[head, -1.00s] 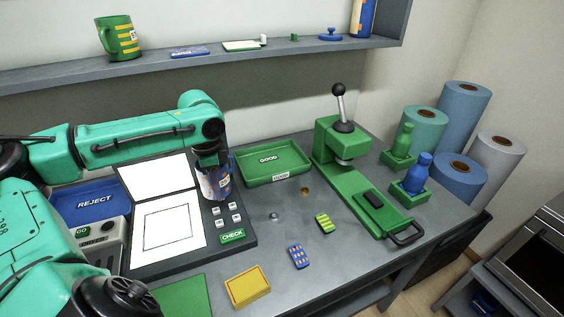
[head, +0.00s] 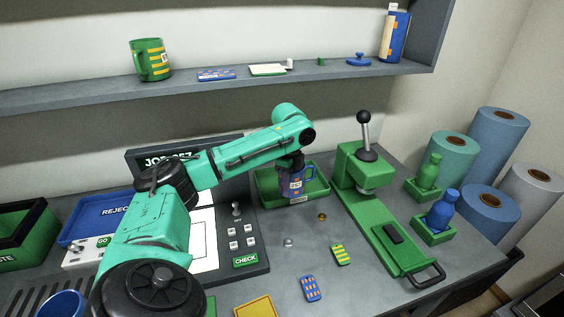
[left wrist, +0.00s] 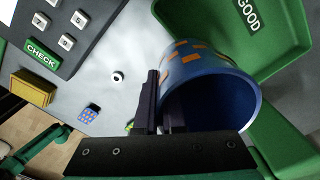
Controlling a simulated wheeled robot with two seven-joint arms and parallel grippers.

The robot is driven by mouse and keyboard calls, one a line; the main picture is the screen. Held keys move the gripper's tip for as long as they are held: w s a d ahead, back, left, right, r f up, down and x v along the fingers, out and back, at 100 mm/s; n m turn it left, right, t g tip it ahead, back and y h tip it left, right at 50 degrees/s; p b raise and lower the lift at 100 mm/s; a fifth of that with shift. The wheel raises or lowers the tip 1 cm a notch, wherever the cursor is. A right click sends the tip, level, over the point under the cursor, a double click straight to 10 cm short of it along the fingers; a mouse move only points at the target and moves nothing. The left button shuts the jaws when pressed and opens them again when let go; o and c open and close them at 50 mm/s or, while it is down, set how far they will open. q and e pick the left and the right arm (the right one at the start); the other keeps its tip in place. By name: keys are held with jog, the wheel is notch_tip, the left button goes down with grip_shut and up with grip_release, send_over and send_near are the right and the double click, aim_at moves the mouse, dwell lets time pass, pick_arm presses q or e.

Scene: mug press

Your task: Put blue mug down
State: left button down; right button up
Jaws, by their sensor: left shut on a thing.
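The blue mug (head: 299,188) with orange marks hangs from my left gripper (head: 291,168) at the green GOOD tray (head: 267,203). In the left wrist view the mug (left wrist: 205,70) is tilted across the picture, with its open mouth toward the camera. My left gripper's dark fingers (left wrist: 160,110) are shut at its rim; the exact grip point is partly hidden. The GOOD tray (left wrist: 285,30) lies beyond the mug there. I cannot tell whether the mug's base touches the tray floor. My right gripper is not in view.
A green press (head: 372,205) stands right of the tray. The check station (head: 243,235) is left, with the blue REJECT tray (head: 100,215) beyond my arm. Two small patterned pads (head: 341,255) lie in front. Another blue cup (head: 62,305) shows at the bottom left.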

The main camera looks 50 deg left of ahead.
pick_arm(q)
jog(key=w+a, duration=0.1)
jog(key=w+a+p, duration=0.1)
jog(key=a, duration=0.1)
jog(key=w+a, duration=0.1)
jog(key=a, duration=0.1)
jog(key=shift+w+a+r, duration=0.1)
jog(key=shift+r, duration=0.05)
jog(key=f, duration=0.2)
jog(key=f+p, duration=0.1)
jog(key=f, duration=0.1)
jog(key=f+p, duration=0.1)
jog(key=f, duration=0.1)
jog(key=shift+a+f, duration=0.3)
jog(key=shift+a, duration=0.05)
jog(key=shift+w+a+f+p, duration=0.1)
jog(key=shift+f+p, duration=0.2)
jog(key=shift+f, duration=0.1)
jog(key=c, duration=1.3)
grip_release()
jog(key=shift+f, duration=0.15)
